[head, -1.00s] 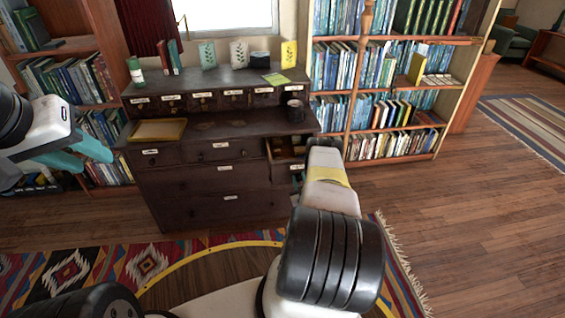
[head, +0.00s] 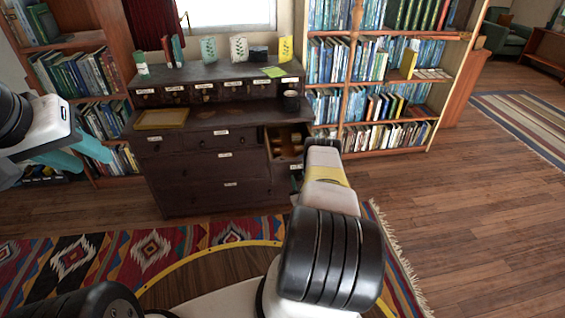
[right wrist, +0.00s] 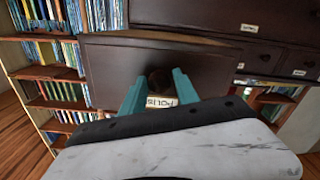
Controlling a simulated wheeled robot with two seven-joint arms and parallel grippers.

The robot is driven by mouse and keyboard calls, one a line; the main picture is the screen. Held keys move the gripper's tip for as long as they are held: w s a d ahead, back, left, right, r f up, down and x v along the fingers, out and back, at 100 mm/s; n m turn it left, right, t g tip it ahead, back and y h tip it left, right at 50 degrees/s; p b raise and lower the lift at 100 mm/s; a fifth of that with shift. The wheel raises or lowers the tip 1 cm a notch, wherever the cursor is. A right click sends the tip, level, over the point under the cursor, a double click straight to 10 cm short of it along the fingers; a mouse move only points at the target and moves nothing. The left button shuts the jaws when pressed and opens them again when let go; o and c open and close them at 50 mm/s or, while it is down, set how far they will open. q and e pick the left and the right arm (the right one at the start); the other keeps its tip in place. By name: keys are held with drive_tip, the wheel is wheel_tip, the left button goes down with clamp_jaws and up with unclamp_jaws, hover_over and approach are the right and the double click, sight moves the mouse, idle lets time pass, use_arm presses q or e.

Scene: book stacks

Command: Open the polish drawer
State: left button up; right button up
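The polish drawer (head: 282,155) is at the right end of the dark wooden cabinet (head: 235,195). It is pulled partly out, and several small tan items show inside. In the right wrist view, its dark front (right wrist: 110,70) carries a label reading "POLIS" (right wrist: 160,102) under a dark round knob (right wrist: 160,80). The teal fingers of my right gripper (right wrist: 160,88) are on both sides of the knob and appear closed on it. In the head view my right arm hides that gripper. My left gripper (head: 80,157) is open and empty, left of the cabinet.
A yellow tray (head: 161,118) and a dark mug (head: 291,101) stand on the cabinet top. Bookshelves (head: 380,95) flank the cabinet. A patterned rug (head: 75,262) lies in front. Bare wooden floor (head: 480,200) is free at the right.

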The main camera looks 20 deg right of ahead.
drive_tip(key=shift+o, duration=0.8)
drive_tip(key=v, duration=0.7)
drive_tip(key=shift+s, duration=0.4)
drive_tip(key=shift+a, duration=0.1)
